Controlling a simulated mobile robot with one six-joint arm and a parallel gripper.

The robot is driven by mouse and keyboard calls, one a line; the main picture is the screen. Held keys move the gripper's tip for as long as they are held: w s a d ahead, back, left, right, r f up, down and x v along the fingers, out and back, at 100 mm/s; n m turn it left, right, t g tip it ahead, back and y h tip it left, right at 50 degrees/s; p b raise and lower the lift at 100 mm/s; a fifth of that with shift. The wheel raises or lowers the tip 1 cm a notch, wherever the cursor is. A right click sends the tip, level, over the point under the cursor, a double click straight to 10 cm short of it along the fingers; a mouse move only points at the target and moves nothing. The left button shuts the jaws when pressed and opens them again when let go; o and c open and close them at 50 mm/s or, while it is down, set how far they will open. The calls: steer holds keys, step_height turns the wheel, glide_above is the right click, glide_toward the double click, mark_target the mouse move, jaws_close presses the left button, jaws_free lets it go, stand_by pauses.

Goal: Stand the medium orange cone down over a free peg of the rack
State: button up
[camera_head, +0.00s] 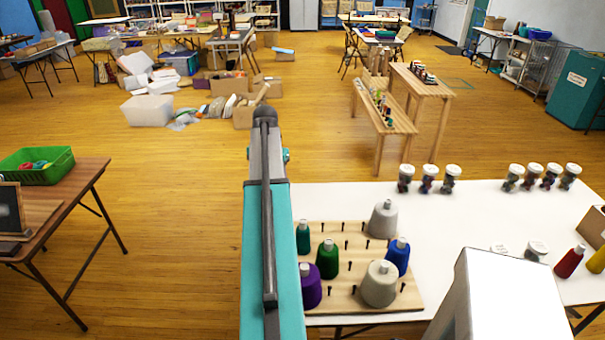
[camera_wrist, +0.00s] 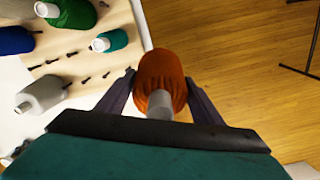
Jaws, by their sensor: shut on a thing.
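The orange cone (camera_wrist: 160,82) is in my gripper (camera_wrist: 162,88) in the wrist view, between the two dark fingers, with its grey tip toward the camera. Wooden floor shows behind it, beside the rack's edge. The head view does not show the cone or the fingers; my arm hides that area. The pale wooden rack (camera_head: 408,300) lies on the white table and also shows at upper left in the wrist view (camera_wrist: 120,18). It bears teal, green, purple, blue and grey cones. Several dark pegs between them are bare, such as one in the middle (camera_head: 349,266).
On the white table (camera_head: 450,225), several lidded jars (camera_head: 428,180) stand along the far edge. A red cone (camera_head: 569,262) and a yellow one (camera_head: 597,260) are at the right. A brown table (camera_head: 75,190) with a green basket (camera_head: 40,175) stands at left.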

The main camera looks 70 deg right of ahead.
steer(key=s+d+r+m, duration=0.2)
steer(key=s+d, duration=0.3)
steer(key=s, duration=0.4)
steer(key=shift+s+d+r+m+p, duration=0.25)
steer(key=shift+s+r+m+p, duration=0.1)
steer(key=shift+r, duration=0.1)
steer(key=shift+w+f, duration=0.1)
steer(key=shift+f, duration=0.05)
steer(key=shift+f+b, duration=3.15)
steer(key=shift+f, duration=3.15)
steer(key=shift+f+b, duration=1)
steer(key=shift+f, duration=1.8)
steer(key=shift+f, duration=0.25)
steer(key=o, duration=1.3)
steer(key=shift+c, duration=0.2)
